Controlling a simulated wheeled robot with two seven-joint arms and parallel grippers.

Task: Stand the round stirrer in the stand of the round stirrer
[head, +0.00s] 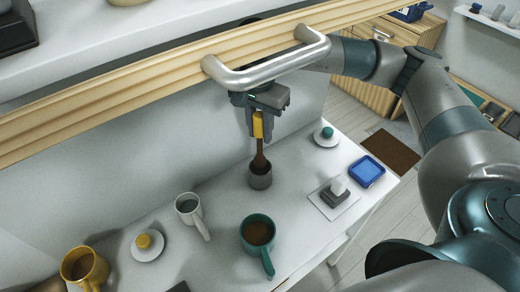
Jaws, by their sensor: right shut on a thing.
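The round stirrer (260,157) is a brown rod that widens toward its lower end, with a yellow part at the top. My right gripper (257,126) is shut on it near the yellow part and holds it nearly upright.
A green mug (252,249), a white mug (184,213) and a yellow mug (72,279) stand on the counter (222,210). A blue tray (367,169) and a grey block on a white plate lie to the right. A shelf with a metal handle (262,73) crosses above my gripper.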

